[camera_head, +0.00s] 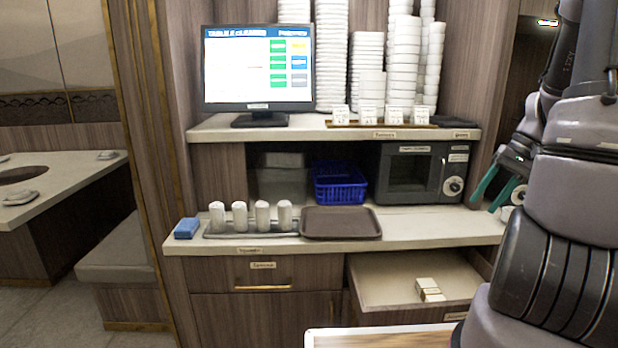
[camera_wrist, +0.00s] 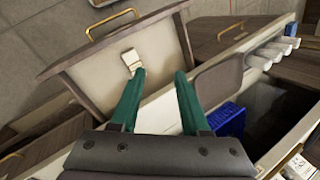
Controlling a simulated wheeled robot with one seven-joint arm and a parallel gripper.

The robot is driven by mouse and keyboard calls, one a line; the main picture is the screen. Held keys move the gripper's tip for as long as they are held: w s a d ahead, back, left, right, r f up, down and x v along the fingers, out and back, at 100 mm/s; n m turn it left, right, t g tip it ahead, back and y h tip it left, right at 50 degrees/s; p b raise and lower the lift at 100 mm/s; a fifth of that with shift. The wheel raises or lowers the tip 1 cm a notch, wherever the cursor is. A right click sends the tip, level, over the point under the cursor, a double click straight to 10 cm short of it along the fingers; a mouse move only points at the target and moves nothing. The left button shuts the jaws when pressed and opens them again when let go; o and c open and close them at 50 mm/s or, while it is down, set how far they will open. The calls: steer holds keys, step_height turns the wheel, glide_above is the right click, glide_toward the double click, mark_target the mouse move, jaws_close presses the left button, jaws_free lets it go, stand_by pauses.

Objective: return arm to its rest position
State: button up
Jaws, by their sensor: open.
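My gripper (camera_head: 483,208) is at the right of the head view, beside the right end of the counter, its green fingers pointing down. My arm fills the right edge of that view. In the wrist view my gripper (camera_wrist: 160,74) has its two green fingers apart with nothing between them. An open drawer (camera_head: 385,283) sticks out below the counter at right, with small whitish boxes (camera_head: 428,288) in it. The drawer (camera_wrist: 105,85) and the boxes (camera_wrist: 131,57) also show beyond the fingers in the wrist view.
The counter (camera_head: 430,232) holds a brown tray (camera_head: 340,223), a grey tray of white rolls (camera_head: 257,216) and a blue block (camera_head: 186,228). Behind are a blue basket (camera_head: 339,183) and a dark microwave (camera_head: 408,175). A monitor (camera_head: 258,75) and stacked dishes (camera_head: 403,60) stand on the upper shelf.

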steer(key=s+a+r+t+h, duration=0.1)
steer(key=s+a+r+t, duration=0.2)
steer(key=a+r, duration=0.6)
steer(key=s+a+r+t+h, duration=0.2)
steer(key=s+a+r, duration=0.4)
steer(key=a+r, duration=0.3)
step_height(320, 180, up, 2)
steer(key=shift+s+a+r+n+t, duration=0.2)
steer(key=shift+s+n+t, duration=0.2)
steer(key=shift+t, duration=0.3)
